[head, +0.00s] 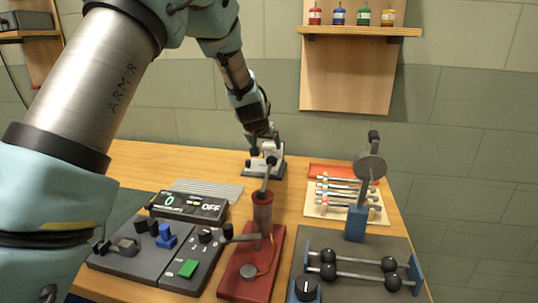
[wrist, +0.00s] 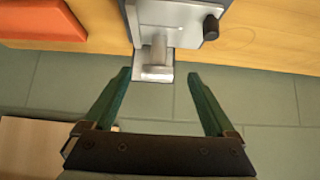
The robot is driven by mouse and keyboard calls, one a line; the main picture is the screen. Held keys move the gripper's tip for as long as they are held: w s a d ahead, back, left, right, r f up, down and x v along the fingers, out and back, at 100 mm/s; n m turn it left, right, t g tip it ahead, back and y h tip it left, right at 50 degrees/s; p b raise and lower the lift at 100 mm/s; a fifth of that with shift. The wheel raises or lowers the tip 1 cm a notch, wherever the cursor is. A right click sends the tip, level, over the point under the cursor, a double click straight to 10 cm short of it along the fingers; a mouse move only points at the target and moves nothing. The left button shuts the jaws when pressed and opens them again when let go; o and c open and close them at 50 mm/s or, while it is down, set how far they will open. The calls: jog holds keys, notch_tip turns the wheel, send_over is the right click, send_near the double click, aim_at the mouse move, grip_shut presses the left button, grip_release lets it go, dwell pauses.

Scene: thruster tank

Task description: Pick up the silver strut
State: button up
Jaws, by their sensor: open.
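Several silvery struts (head: 345,188) with coloured bands at their ends lie side by side on a pale board at the right back of the table in the head view. I cannot tell which one is meant by the silver strut. My gripper (wrist: 158,74) is open, with its two dark green fingers apart and nothing held between them. In the head view my gripper is above the far table edge, by a white and grey clamp-like device (head: 266,160), left of the struts. In the wrist view this device's metal block (wrist: 158,65) shows just between and beyond the fingertips.
A red tray (head: 330,171) lies behind the struts and at the wrist view's upper left (wrist: 42,20). A blue stand with a round head (head: 370,166) rises in front of the struts. A red-based lever unit (head: 262,215) and control panels (head: 185,248) fill the front. A wall shelf (head: 360,32) hangs behind.

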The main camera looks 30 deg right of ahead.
aim_at(268, 147)
jog(key=shift+p+x, duration=1.1)
jog(key=shift+x, duration=1.55)
jog(key=shift+d, duration=0.15)
grip_shut()
